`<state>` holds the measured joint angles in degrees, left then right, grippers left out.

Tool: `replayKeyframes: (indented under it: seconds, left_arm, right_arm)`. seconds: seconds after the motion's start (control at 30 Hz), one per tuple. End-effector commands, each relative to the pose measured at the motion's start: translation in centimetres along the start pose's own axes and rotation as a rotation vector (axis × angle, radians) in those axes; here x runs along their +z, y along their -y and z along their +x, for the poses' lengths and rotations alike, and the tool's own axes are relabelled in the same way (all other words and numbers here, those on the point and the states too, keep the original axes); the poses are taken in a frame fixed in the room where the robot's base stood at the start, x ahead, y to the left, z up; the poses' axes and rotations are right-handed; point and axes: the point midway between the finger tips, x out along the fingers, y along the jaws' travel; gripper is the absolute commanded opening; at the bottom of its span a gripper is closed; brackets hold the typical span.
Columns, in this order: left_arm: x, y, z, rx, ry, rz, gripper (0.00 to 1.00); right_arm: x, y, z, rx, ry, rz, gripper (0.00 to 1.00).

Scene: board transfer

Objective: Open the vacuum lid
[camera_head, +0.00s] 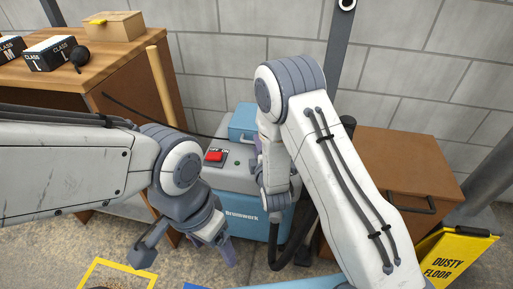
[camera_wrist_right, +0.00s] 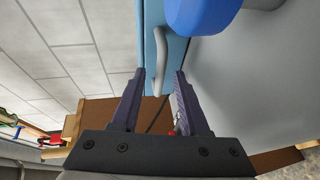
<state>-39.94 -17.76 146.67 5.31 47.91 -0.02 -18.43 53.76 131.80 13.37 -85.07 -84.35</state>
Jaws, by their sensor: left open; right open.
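The grey and blue vacuum (camera_head: 231,178) stands on the floor between my arms. Its blue lid (camera_head: 243,121) is on top and looks closed; my right arm hides part of it. A red switch (camera_head: 214,156) sits on the grey top. In the right wrist view, a light grey bar handle (camera_wrist_right: 160,50) runs along a blue panel (camera_wrist_right: 178,55). My right gripper (camera_wrist_right: 158,82) is open, with the handle's near end between its fingertips; contact cannot be told. My left gripper (camera_head: 223,248) is open and empty, low in front of the vacuum.
A wooden workbench (camera_head: 115,58) with boxes is at the back left. A wooden cabinet (camera_head: 400,160) stands right of the vacuum. A yellow floor sign (camera_head: 455,255) is at the lower right. A black hose (camera_head: 283,250) hangs before the vacuum. A block wall closes the back.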

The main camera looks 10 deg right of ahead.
Motion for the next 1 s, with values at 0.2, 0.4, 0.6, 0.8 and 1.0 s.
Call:
replayKeyframes:
  seconds: [0.2, 0.4, 0.6, 0.8, 1.0]
  left_arm:
    - [0.01, 0.00, -0.01, 0.000, 0.000, 0.000, 0.79]
    - [0.01, 0.00, 0.00, 0.000, 0.000, 0.000, 0.79]
    - [0.01, 0.00, 0.00, 0.000, 0.000, 0.000, 0.79]
    - [0.01, 0.00, 0.00, 0.000, 0.000, 0.000, 0.79]
    - [0.00, 0.00, 0.00, 0.000, 0.000, 0.000, 0.79]
  right_arm:
    - [-0.01, 0.02, -0.02, -0.001, 0.000, 0.000, 0.22]
    - [-0.02, 0.03, -0.04, -0.001, 0.000, 0.000, 0.00]
    - [-0.03, 0.04, -0.05, -0.001, 0.000, 0.000, 0.00]
    - [-0.03, 0.05, -0.06, -0.001, -0.001, 0.000, 0.00]
    - [-0.03, 0.06, -0.07, -0.002, -0.001, 0.000, 0.00]
